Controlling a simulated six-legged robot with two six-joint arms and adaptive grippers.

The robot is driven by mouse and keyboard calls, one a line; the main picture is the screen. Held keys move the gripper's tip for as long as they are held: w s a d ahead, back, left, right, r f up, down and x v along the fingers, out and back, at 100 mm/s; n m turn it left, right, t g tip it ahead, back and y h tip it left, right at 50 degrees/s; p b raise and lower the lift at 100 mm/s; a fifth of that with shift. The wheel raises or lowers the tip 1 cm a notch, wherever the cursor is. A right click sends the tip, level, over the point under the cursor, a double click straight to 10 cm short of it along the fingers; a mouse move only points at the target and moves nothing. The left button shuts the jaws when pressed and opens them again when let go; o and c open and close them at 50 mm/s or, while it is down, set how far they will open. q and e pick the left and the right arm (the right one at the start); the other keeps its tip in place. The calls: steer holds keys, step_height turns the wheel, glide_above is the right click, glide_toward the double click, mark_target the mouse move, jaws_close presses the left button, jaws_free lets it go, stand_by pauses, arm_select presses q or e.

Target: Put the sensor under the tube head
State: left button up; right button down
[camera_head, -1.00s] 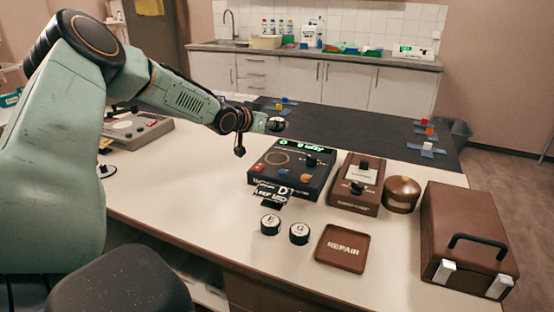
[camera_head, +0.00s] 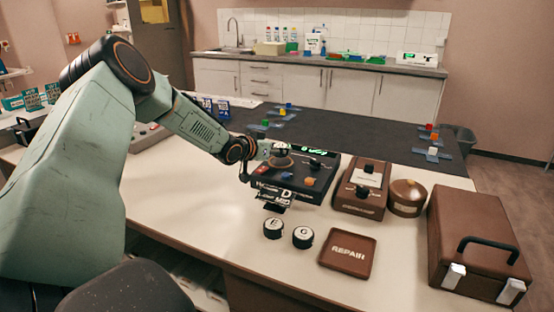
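My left arm comes in from the left. Its gripper (camera_head: 279,152) is small in the picture and overlaps the upper left of a dark control box (camera_head: 312,191). I cannot tell whether it touches the box, or whether its fingers are open or shut. The box has a lit green display, a black knob and coloured buttons. No tube head can be made out in this view, and I cannot single out the sensor with certainty. My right gripper is not in view.
Right of the box stand a brown knobbed device (camera_head: 361,205), a round brown tin (camera_head: 406,198) and a brown case (camera_head: 470,235). Two round weights, E (camera_head: 272,228) and G (camera_head: 303,237), and a REPAIR tray (camera_head: 347,254) lie in front. The dark tabletop (camera_head: 370,135) behind is mostly clear.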

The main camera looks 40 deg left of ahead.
arm_select(q)
step_height(320, 180, down, 2)
steer(key=shift+f, duration=0.2)
steer(key=shift+f, duration=0.15)
steer(key=o, duration=1.1)
steer(key=shift+f, duration=0.15)
steer(key=shift+o, duration=0.4)
steer(key=shift+s+b, duration=0.1)
steer(key=shift+b, duration=0.2)
